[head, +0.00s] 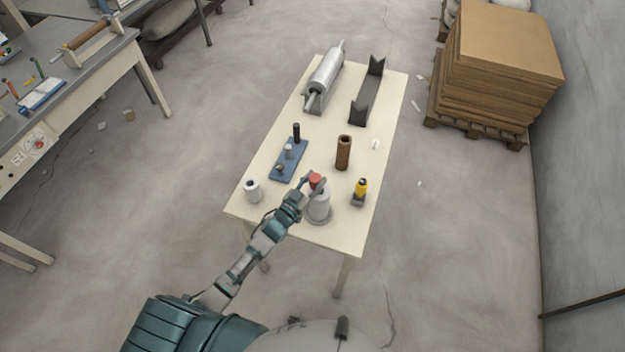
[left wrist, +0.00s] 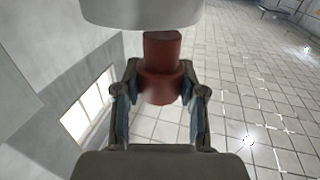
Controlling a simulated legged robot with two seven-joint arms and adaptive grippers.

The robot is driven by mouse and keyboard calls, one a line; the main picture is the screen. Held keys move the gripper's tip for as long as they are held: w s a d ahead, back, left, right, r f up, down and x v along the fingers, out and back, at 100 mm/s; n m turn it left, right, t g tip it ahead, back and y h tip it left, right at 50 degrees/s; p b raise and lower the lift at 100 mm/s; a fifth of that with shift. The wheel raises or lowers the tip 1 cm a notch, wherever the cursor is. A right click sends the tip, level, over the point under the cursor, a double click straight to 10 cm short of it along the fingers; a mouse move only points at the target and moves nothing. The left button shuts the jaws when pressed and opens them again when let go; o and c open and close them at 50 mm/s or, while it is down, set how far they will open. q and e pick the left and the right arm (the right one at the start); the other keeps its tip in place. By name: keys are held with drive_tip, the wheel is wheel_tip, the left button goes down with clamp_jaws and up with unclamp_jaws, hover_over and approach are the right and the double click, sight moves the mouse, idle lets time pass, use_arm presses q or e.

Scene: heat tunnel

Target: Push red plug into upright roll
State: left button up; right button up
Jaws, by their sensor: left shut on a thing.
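The red plug (head: 316,179) is held in my left gripper (head: 314,184), at the top of a white upright roll (head: 320,206) near the table's front edge. In the left wrist view the fingers of my left gripper (left wrist: 160,100) close around the wide part of the red plug (left wrist: 161,85). Its narrower end points toward the white roll (left wrist: 140,12) at the top of that view. The roll's upper left side is partly hidden by the gripper. My right gripper is out of view.
On the cream table (head: 275,215) stand a white cup-like roll (head: 253,190), a brown tube (head: 344,152), a yellow-and-black item (head: 361,190) and a blue peg board (head: 287,163). A metal cylinder (head: 325,75) and a dark cradle (head: 368,90) occupy the far end.

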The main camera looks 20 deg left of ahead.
use_arm(q)
drive_tip(key=shift+d, duration=0.3)
drive_tip(key=shift+a, duration=0.5)
drive_tip(key=shift+d, duration=0.85)
drive_tip(key=shift+f, duration=0.1)
drive_tip(key=shift+a+f, duration=0.4)
drive_tip(key=shift+a, duration=0.1)
drive_tip(key=shift+f+b, duration=0.3)
drive_tip(key=shift+s+d+r, duration=0.1)
drive_tip(key=shift+d+r, duration=0.05)
drive_tip(key=shift+d+r+p, duration=0.15)
drive_tip(key=shift+r+p, duration=0.15)
drive_tip(key=shift+p, duration=0.3)
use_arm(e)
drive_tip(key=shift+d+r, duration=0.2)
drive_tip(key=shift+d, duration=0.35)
